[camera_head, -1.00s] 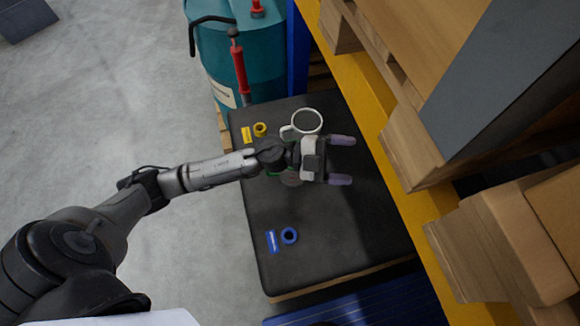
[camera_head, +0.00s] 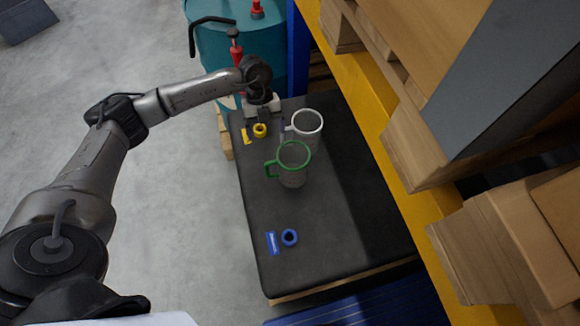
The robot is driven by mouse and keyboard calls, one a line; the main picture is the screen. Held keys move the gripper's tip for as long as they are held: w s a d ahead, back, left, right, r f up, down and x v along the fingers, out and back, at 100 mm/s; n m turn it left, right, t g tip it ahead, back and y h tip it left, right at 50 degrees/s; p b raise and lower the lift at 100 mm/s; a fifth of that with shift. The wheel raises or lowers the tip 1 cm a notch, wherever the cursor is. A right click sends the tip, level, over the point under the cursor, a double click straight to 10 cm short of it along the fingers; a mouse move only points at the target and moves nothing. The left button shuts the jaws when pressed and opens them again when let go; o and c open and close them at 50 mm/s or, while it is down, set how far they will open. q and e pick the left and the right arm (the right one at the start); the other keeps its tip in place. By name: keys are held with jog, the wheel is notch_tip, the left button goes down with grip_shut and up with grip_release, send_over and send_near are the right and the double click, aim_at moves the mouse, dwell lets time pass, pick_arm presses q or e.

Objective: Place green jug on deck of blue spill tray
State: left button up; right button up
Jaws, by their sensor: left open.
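The green jug (camera_head: 291,178), clear with a green rim and handle, stands upright on a black-topped surface (camera_head: 335,215). Its handle points left. A similar jug with a white rim (camera_head: 306,137) stands just behind it. My left gripper (camera_head: 264,118) is open at the far left corner of the black top, by the yellow ring (camera_head: 260,130) and apart from the green jug. I cannot tell whether it touches the ring. I cannot tell which part is the blue spill tray.
A teal drum (camera_head: 205,55) with a red-handled pump (camera_head: 236,52) stands behind the black top. A yellow rack beam (camera_head: 392,165) runs along the right, with wooden pallets and cartons above it. A blue slatted surface (camera_head: 365,308) shows at the bottom. The front right of the black top is clear.

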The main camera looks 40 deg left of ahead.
aim_at(272, 162)
pick_arm(q)
jog(key=shift+d+p+x, duration=0.15)
jog(key=shift+p+x, duration=0.15)
jog(key=shift+x, duration=2.5)
jog(key=shift+d+p+x, duration=0.15)
jog(key=shift+p+x, duration=0.15)
jog(key=shift+x, duration=2.55)
jog(key=shift+s+r, duration=0.15)
jog(key=shift+c, duration=0.3)
jog(key=c, duration=1.3)
jog(key=shift+r, duration=0.1)
jog(key=shift+c, duration=0.2)
jog(key=shift+r, duration=0.1)
